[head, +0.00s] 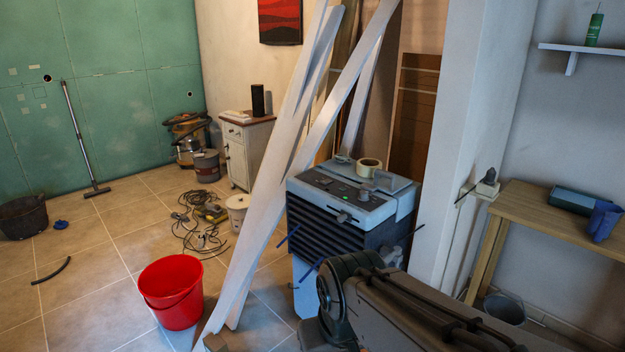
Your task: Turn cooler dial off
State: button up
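The cooler (330,238) stands right of the picture's middle, a boxy unit with a pale blue-grey top and dark front louvres. Its top has a dark control panel with a small green light (333,197). A small round knob (363,195) beside the light looks like the dial; its setting is too small to read. Another small knob-like part (342,217) sits at the top front edge. My arm crosses the bottom right, in front of the cooler's lower right part. My gripper does not show.
Long white boards (268,180) lean just left of the cooler. A red bucket (170,292) and tangled cables (200,232) are on the tiled floor. A wooden table (545,215) stands right, beyond a white pillar (470,140). Floor at left is mostly clear.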

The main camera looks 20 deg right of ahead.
aim_at(363, 194)
jog(key=z, duration=0.35)
jog(key=i, duration=1.15)
jog(key=z, duration=0.55)
